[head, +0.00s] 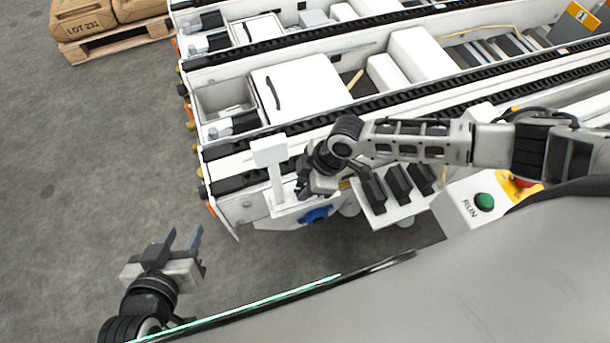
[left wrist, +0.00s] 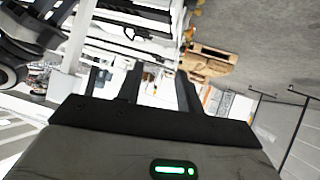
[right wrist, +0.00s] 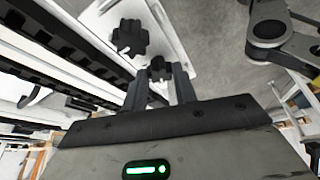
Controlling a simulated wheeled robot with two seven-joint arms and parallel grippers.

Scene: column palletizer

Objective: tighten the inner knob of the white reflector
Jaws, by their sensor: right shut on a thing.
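The white reflector (head: 270,152) stands on a post at the end of the conveyor frame, with a white plate (head: 290,209) at its foot. In the right wrist view, two black lobed knobs sit on a white plate (right wrist: 185,25). One knob (right wrist: 160,68) is between the fingers of my right gripper (right wrist: 160,82), which is shut on it. The other knob (right wrist: 130,38) is free, up and left of it. In the head view my right gripper (head: 304,187) is beside the post and hides the knobs. My left gripper (head: 182,233) is open and empty over the floor.
Conveyor rails with black chain (head: 340,118) run behind the reflector. A panel with a green RUN button (head: 484,202) and black rocker-like blocks (head: 398,183) lie to the right. Floor at left is clear.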

